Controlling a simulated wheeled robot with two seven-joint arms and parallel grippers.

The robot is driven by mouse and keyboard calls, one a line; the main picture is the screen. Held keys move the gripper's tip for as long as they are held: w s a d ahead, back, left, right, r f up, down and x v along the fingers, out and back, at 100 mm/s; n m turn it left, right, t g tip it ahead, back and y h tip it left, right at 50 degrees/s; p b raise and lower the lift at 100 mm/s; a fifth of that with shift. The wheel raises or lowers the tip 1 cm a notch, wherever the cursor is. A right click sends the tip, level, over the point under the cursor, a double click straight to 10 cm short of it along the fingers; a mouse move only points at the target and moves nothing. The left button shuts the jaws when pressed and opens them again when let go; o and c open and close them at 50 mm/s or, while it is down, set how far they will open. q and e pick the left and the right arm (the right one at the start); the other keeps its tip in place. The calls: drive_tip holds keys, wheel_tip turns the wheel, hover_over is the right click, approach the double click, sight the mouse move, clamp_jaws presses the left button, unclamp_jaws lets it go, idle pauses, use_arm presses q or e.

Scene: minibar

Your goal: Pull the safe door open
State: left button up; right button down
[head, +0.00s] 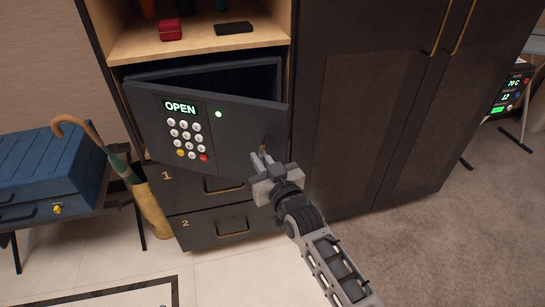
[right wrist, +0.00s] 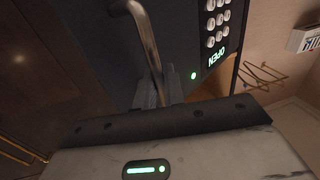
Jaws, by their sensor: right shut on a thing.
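The safe door (head: 235,133) is dark grey and stands partly open, swung out toward me, with a dark gap above it into the safe. Its keypad panel (head: 186,129) shows a green "OPEN" and a green light is lit beside it. My right gripper (head: 261,157) is shut on the safe's handle (right wrist: 147,37), near the door's right edge in the head view. In the right wrist view the curved metal handle runs down between the fingers. My left gripper is not in view.
A shelf above the safe holds a red box (head: 170,29) and a black flat item (head: 234,28). Drawers (head: 219,225) lie below the safe. A blue suitcase (head: 47,170) and an umbrella (head: 137,180) are at the left. Tall cabinet doors (head: 370,90) stand at the right.

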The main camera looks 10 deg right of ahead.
drive_tip(key=shift+a, duration=0.1)
drive_tip(key=c, duration=1.6)
unclamp_jaws()
drive_tip(key=shift+v, duration=7.95)
